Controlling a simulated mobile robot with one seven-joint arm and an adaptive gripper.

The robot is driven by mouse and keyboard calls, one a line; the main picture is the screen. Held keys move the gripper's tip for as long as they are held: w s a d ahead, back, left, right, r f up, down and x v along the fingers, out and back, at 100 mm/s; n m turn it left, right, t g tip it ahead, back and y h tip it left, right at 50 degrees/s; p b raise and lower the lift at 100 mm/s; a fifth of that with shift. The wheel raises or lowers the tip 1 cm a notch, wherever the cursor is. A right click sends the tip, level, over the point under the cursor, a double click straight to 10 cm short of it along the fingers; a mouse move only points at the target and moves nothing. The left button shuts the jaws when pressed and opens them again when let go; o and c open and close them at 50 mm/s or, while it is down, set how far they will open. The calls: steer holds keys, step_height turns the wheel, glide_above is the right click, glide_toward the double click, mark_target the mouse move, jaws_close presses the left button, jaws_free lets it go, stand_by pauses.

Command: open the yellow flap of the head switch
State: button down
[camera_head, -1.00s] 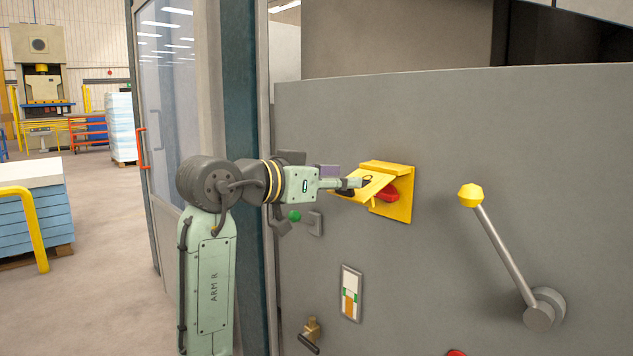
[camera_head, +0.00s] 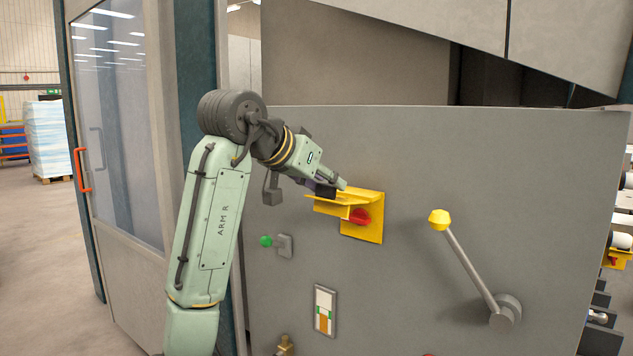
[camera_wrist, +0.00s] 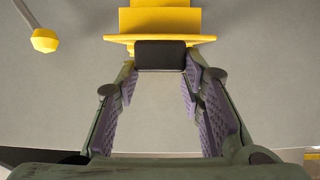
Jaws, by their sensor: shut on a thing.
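The yellow flap (camera_head: 328,207) stands out from the grey panel, roughly level, in the head view. Its yellow backplate (camera_head: 370,232) is fixed to the panel. A red switch knob (camera_head: 360,216) shows beneath the flap. My gripper (camera_head: 327,189) reaches in from the upper left and is shut on the flap at its outer edge. In the wrist view, a black block (camera_wrist: 160,56) sits between my fingertips, against the yellow flap (camera_wrist: 117,38). The block hides part of the flap's edge, and the knob is not visible there.
A lever with a yellow knob (camera_head: 438,219) stands out to the right of the flap. A green button (camera_head: 266,241) and a framed plate (camera_head: 325,310) are lower on the panel. A glass door (camera_head: 118,130) is at left. The panel between flap and lever is clear.

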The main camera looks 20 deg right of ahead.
steer(key=shift+f, duration=0.1)
steer(key=c, duration=1)
jaws_free()
steer(key=shift+c, duration=0.2)
steer(key=v, duration=1.2)
steer(key=shift+c, duration=0.2)
